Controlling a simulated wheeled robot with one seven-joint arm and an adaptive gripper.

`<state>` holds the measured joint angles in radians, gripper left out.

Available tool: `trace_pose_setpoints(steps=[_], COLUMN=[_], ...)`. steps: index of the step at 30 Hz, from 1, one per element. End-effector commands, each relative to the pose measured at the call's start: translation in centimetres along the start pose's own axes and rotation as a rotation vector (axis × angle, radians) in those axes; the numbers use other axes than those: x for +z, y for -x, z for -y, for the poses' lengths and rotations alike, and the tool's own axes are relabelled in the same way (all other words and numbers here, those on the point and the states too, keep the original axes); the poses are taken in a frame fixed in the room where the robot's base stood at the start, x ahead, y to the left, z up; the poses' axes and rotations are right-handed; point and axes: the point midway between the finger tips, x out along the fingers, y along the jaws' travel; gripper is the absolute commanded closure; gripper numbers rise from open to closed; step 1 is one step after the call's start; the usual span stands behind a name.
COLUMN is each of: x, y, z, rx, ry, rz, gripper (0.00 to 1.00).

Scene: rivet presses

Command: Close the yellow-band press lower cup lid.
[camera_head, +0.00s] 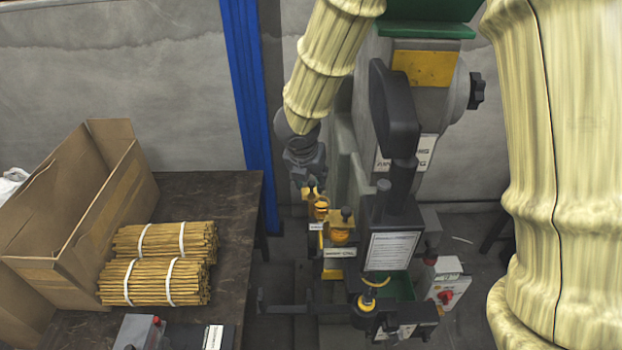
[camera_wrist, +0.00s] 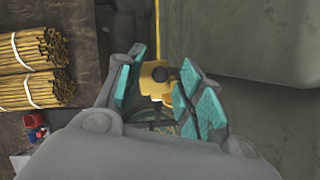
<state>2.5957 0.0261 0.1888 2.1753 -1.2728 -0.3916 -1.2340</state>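The yellow-band press (camera_head: 424,68) stands right of centre in the head view, with a yellow band near its top. Low on its left side are two small yellow cups, the left one (camera_head: 320,212) and the right one (camera_head: 342,234), with a knob above it. My gripper (camera_head: 307,178) points down just above the left cup. In the wrist view my gripper (camera_wrist: 161,80) has its teal finger pads apart.
A dark table (camera_head: 222,225) at the left holds a cardboard box (camera_head: 85,200) and tied bundles of sticks (camera_head: 155,282). A blue post (camera_head: 247,90) stands behind it. The press body is close to the right of my gripper. A control box (camera_head: 441,290) stands lower right.

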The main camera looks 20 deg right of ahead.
Motion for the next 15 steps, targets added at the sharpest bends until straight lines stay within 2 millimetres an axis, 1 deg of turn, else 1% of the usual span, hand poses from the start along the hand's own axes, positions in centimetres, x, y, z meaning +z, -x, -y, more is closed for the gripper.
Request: trace_pose_setpoints(steps=[6, 13, 14, 15], x=[0.0, -0.01, -0.01, -0.01], y=[-0.81, -0.86, -0.86, -0.86], z=[0.01, 0.02, 0.02, 0.02], rx=[0.0, 0.0, 0.0, 0.0], ry=[0.001, 0.0, 0.0, 0.0], rz=[0.001, 0.0, 0.0, 0.0], gripper=[0.63, 0.63, 0.64, 0.72])
